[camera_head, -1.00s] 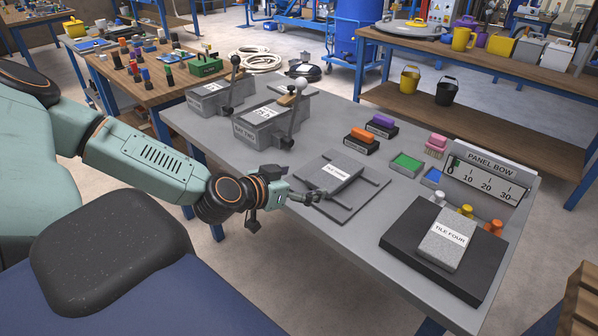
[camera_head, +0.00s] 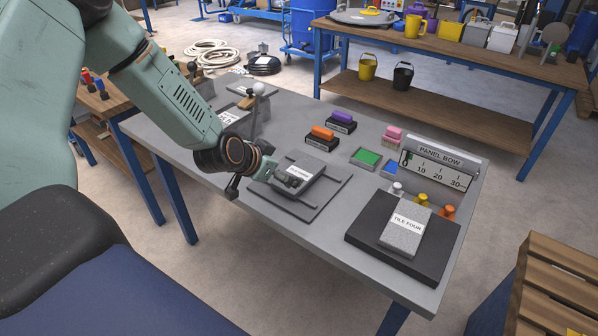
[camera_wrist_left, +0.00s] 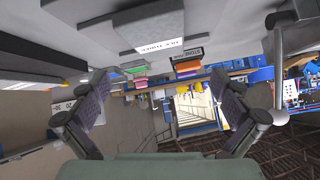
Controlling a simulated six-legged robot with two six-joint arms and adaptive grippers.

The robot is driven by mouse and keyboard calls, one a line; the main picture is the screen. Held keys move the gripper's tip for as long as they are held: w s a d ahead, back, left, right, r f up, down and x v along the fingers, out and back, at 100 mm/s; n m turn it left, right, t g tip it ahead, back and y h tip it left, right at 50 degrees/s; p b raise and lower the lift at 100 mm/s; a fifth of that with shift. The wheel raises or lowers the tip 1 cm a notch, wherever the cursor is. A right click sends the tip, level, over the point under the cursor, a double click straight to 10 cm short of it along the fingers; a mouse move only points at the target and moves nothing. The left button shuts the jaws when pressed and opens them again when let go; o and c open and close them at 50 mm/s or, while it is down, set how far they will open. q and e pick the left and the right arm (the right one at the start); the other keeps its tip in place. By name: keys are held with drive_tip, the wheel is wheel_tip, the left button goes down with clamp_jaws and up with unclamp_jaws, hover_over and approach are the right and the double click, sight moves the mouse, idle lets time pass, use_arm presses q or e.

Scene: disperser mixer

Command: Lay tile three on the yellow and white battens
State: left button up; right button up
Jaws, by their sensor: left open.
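Tile three (camera_head: 313,165), a grey slab with a white label, lies on a dark grey board (camera_head: 328,192) on the bench. It also shows at the top of the left wrist view (camera_wrist_left: 150,35), its label upside down. My left gripper (camera_head: 288,178) is at the tile's near left part, in front of or above it; contact is unclear. Its fingers are spread apart with nothing between them in the left wrist view (camera_wrist_left: 160,110). My right gripper is out of view.
Tile four (camera_head: 405,232) lies on the black block (camera_head: 372,235) at the right. Green (camera_head: 367,156), orange (camera_head: 322,133) and purple (camera_head: 342,117) items sit at the back. The front right bench strip is clear.

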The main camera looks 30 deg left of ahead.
sight(300, 173)
use_arm(q)
drive_tip(key=shift+w+a+n, duration=0.25)
drive_tip(key=shift+w+n, duration=0.15)
drive_tip(key=shift+n, duration=0.2)
drive_tip(key=shift+a+f+n, duration=0.1)
drive_tip(key=shift+n, duration=0.3)
drive_tip(key=shift+s+f+g, duration=0.1)
drive_tip(key=shift+f+g, duration=0.05)
drive_tip(key=shift+g, duration=0.15)
drive_tip(key=shift+f+n+b, duration=0.25)
drive_tip(key=shift+n+b, duration=0.05)
drive_tip(key=shift+b, duration=0.05)
drive_tip(key=shift+b+x, duration=0.55)
drive_tip(key=shift+x, duration=0.35)
drive_tip(key=shift+w+f, duration=0.2)
drive_tip(key=shift+w, duration=0.2)
drive_tip(key=b+x, duration=0.1)
drive_tip(key=x, duration=0.1)
drive_tip(key=b+x, duration=0.1)
drive_tip(key=x, duration=0.1)
drive_tip(key=shift+d, duration=0.4)
drive_tip(key=shift+w+f+b, duration=0.2)
drive_tip(key=shift+w+b, duration=0.1)
drive_tip(key=shift+w, duration=0.1)
